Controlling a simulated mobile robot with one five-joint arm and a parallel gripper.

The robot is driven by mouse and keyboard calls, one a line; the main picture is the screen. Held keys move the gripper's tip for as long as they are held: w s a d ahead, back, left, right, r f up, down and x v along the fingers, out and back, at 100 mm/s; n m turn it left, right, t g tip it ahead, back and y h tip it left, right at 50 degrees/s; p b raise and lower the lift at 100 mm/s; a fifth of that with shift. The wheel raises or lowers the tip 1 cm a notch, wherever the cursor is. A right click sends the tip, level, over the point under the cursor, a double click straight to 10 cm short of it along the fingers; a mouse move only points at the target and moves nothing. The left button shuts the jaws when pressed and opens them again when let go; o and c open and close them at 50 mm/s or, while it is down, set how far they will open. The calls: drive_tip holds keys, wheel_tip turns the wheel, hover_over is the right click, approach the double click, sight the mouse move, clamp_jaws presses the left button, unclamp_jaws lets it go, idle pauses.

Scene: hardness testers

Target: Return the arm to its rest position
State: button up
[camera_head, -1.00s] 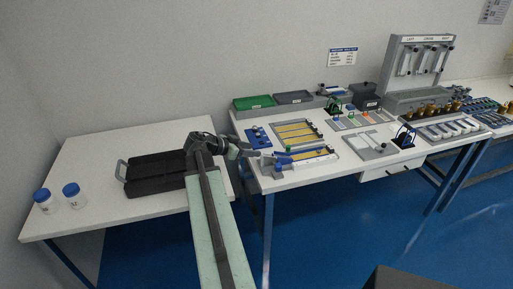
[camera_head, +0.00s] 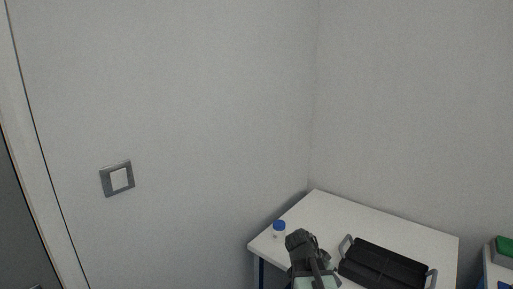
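My arm (camera_head: 301,251) rises from the bottom edge in the head view, a dark joint above a pale green link. It shows in front of the white table, left of the black case. The fingers of my gripper do not show, so I cannot see whether they are open or shut.
The white table (camera_head: 341,207) stands in the corner. On it are a black case with grey handles (camera_head: 385,264) and a blue-capped jar (camera_head: 279,229). A green tray (camera_head: 504,246) shows at the right edge. A light switch (camera_head: 117,179) is on the bare left wall.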

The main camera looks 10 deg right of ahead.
drive_tip(key=s+a+f+n+y, duration=0.1)
drive_tip(key=a+n+y, duration=0.1)
drive_tip(key=a+n, duration=0.2)
drive_tip(key=s+a+f+n+y, duration=0.1)
drive_tip(key=a+n, duration=0.4)
drive_tip(key=a, duration=0.5)
drive_tip(key=s+a+f+n+g+y, duration=0.1)
drive_tip(key=a+n+y, duration=0.3)
drive_tip(key=a, duration=0.4)
drive_tip(key=shift+s+f, duration=0.2)
drive_tip(key=shift+s, duration=0.15)
drive_tip(key=shift+c, duration=0.8)
